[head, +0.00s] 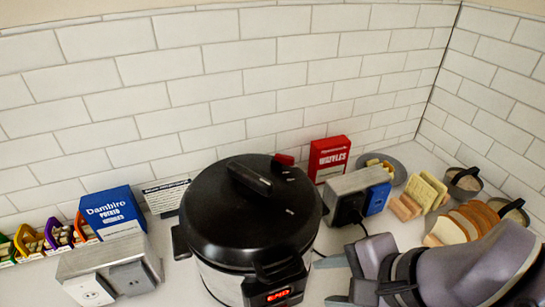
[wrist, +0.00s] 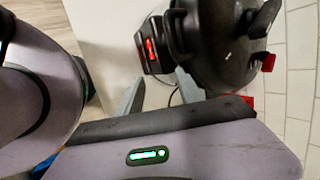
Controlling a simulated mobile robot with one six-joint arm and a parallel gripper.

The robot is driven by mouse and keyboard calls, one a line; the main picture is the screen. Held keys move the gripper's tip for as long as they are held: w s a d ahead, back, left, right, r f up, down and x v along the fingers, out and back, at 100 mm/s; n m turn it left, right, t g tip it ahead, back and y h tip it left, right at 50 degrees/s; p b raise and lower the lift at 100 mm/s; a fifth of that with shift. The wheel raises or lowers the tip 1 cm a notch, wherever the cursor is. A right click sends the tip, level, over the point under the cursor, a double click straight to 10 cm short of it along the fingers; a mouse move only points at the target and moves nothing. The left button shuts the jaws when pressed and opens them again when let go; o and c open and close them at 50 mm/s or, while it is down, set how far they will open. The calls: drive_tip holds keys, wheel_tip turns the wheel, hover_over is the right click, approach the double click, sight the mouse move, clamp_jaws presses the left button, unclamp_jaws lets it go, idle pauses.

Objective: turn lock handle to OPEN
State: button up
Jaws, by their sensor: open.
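A black pressure cooker (head: 250,225) with a silver body stands on the counter, lid on. Its black lid handle (head: 250,180) lies across the lid top; it also shows in the wrist view (wrist: 262,20). A small red tab (head: 284,159) sits at the lid's back edge and shows in the wrist view (wrist: 267,61). I cannot read any lock markings. A red-lit display (head: 278,295) is on the cooker's front. My gripper (head: 337,281) is to the right of the cooker's front, apart from the lid handle. In the wrist view its two fingers (wrist: 158,92) are spread and empty.
A grey box (head: 110,268) and a blue potato box (head: 112,212) stand left of the cooker. A white tiled wall (head: 230,80) closes the back.

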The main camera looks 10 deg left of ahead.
drive_tip(key=w+a+r+m+y+p, duration=0.2)
drive_tip(key=w+a+r+m+y, duration=0.1)
drive_tip(key=r+m, duration=0.2)
drive_tip(key=m+t+y+p, duration=0.3)
drive_tip(key=m, duration=0.4)
approach(253, 175)
drive_tip(key=b+x, duration=0.4)
drive_tip(key=x, duration=0.7)
drive_tip(key=shift+w+a+f+b, duration=0.15)
drive_tip(key=shift+a+b, duration=0.1)
drive_tip(key=shift+b, duration=0.15)
drive_tip(key=shift+c, duration=0.2)
drive_tip(key=shift+g, duration=0.3)
clamp_jaws()
